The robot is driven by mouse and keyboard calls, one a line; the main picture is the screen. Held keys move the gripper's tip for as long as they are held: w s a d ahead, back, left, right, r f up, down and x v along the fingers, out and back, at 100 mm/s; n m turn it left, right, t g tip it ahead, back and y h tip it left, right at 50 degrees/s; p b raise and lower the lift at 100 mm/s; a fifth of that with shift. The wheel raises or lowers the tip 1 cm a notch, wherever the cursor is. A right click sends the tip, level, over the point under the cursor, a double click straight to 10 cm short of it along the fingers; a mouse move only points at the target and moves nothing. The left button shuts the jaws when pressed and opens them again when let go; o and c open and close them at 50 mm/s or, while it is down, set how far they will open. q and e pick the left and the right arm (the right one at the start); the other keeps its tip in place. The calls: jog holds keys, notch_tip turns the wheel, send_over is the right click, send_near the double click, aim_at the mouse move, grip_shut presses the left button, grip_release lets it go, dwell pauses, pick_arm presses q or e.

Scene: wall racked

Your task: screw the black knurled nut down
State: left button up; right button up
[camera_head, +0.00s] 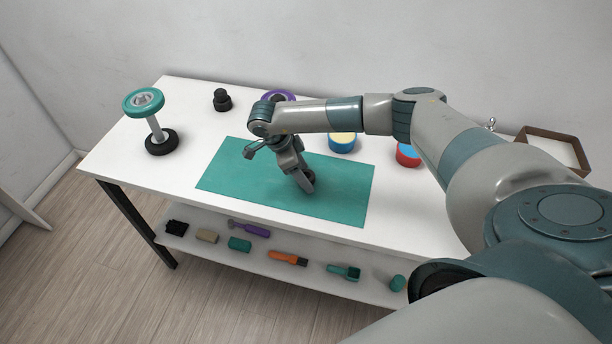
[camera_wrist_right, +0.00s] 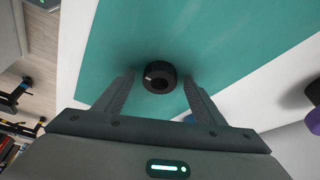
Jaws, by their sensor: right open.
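The black knurled nut (camera_wrist_right: 160,77), a short black ring with a dark centre and a small pale mark, is on the green mat (camera_wrist_right: 215,28) in the right wrist view. My right gripper (camera_wrist_right: 160,88) is open, with one finger on each side of the nut and visible gaps between. In the head view my right gripper (camera_head: 303,180) points down over the middle of the green mat (camera_head: 235,170); the nut cannot be told clearly from the fingers there. My left gripper is not in view.
On the white table (camera_head: 135,130) stand a post with a teal ring (camera_head: 143,101) and black base (camera_head: 161,142), a stacked black piece (camera_head: 222,100), a purple ring (camera_head: 278,94), a blue-and-yellow tin (camera_head: 342,143) and a red-and-blue tin (camera_head: 408,155). Tools lie on the lower shelf (camera_head: 212,251).

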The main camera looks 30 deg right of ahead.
aim_at(310, 174)
jog(key=shift+c, duration=0.5)
jog(key=c, duration=1.2)
jog(key=shift+r, duration=0.15)
jog(key=shift+w+r+b, duration=0.1)
jog(key=shift+r+b, duration=0.5)
notch_tip(310, 174, up, 2)
jog(key=shift+r+b, duration=0.15)
jog(key=shift+b, duration=0.7)
jog(key=shift+s+a+r+b, duration=0.15)
jog(key=shift+s+r+b, duration=0.45)
jog(key=shift+s+r, duration=1)
jog(key=shift+s+a+r+b, duration=0.15)
jog(key=shift+s+r+b, duration=0.55)
jog(key=shift+s, duration=1.65)
jog(key=shift+s+a+r+b, duration=0.15)
jog(key=shift+s+r+b, duration=0.3)
jog(key=shift+s+r, duration=1.2)
jog(key=shift+s+f, duration=0.3)
jog(key=shift+f, duration=0.05)
